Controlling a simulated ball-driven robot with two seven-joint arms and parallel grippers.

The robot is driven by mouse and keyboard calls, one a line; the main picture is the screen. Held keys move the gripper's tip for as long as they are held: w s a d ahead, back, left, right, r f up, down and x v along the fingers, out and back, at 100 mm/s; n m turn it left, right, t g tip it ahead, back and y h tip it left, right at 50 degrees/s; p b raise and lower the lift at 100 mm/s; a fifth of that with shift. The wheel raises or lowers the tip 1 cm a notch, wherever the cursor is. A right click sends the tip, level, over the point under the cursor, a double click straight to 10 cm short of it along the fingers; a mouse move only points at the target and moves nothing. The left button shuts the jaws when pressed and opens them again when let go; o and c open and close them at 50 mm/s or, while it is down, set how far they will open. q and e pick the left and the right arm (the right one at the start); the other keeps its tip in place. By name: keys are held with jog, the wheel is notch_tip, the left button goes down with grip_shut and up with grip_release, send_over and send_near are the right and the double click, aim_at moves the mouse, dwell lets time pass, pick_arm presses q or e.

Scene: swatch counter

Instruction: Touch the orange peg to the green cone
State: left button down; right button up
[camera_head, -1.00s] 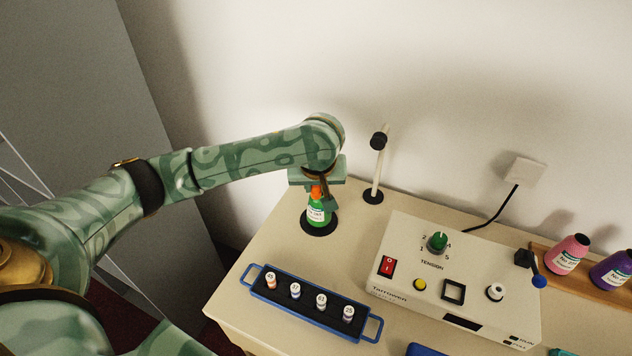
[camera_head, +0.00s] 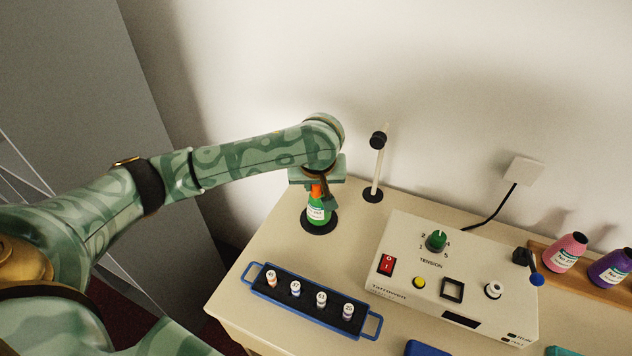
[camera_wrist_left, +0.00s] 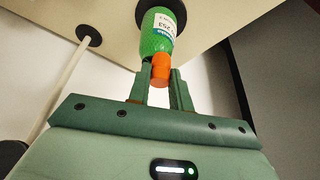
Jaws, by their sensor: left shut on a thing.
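The green cone (camera_head: 317,214), with a white label, stands upright on a round black base (camera_head: 319,229) near the counter's back left corner. My left gripper (camera_head: 321,193) is above it, pointing down and shut on the orange peg (camera_head: 316,190). The peg is at the cone's top, and no gap shows between them. In the left wrist view, the orange peg (camera_wrist_left: 161,70) sits between the fingers (camera_wrist_left: 161,80) and overlaps the narrow end of the green cone (camera_wrist_left: 157,38). The wrist partly hides the peg in the head view. My right gripper is not in view.
A thin post (camera_head: 376,170) with a black knob stands just right of the gripper. A blue tray (camera_head: 258,291) of small labelled spools lies in front. A cream tension box (camera_head: 410,262) is to the right, with a pink cone (camera_head: 566,251) and purple cone (camera_head: 611,268) beyond.

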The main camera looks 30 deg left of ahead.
pick_arm(q)
jog(key=shift+s+f, duration=0.1)
dwell(0.7)
jog(key=shift+s+f+p, duration=0.1)
jog(key=shift+f+p, duration=0.05)
jog(key=shift+p, duration=0.4)
dwell(1.0)
notch_tip(320, 180, up, 4)
jog(key=p, duration=0.4)
jog(key=shift+f+p, duration=0.25)
jog(key=shift+p, duration=0.15)
jog(key=shift+r+p, duration=0.9)
jog(key=shift+p, duration=0.6)
